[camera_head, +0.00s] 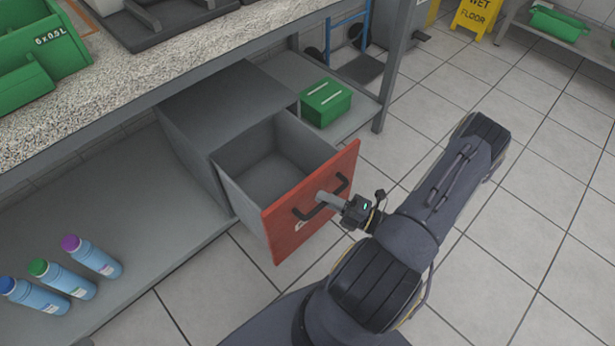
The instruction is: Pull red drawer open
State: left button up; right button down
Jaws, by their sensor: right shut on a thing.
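The red drawer front (290,232) belongs to a grey drawer that stands pulled out from its grey cabinet (205,115) under the counter. The inside of the drawer (265,170) shows and looks empty. A black bar handle (305,214) is fixed across the red front. My right gripper (326,199) is at the middle of this handle and shut on it. The fingertips are small in view and partly cover the handle. My left gripper is not in view.
Several bottles (95,257) stand on the lower shelf (150,215) at left. A green box (326,101) sits on the shelf right of the cabinet. The grey table leg (397,65) stands behind my right arm. Tiled floor (530,200) is clear at right.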

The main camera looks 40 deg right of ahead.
jog(key=shift+s+d, duration=0.15)
jog(key=shift+s, duration=1.8)
jog(key=c, duration=1.4)
grip_release()
jog(key=p+v, duration=0.1)
jog(key=v, duration=0.6)
jog(key=shift+s+d+f, duration=0.15)
jog(key=shift+s+d, duration=0.1)
jog(key=shift+s, duration=0.05)
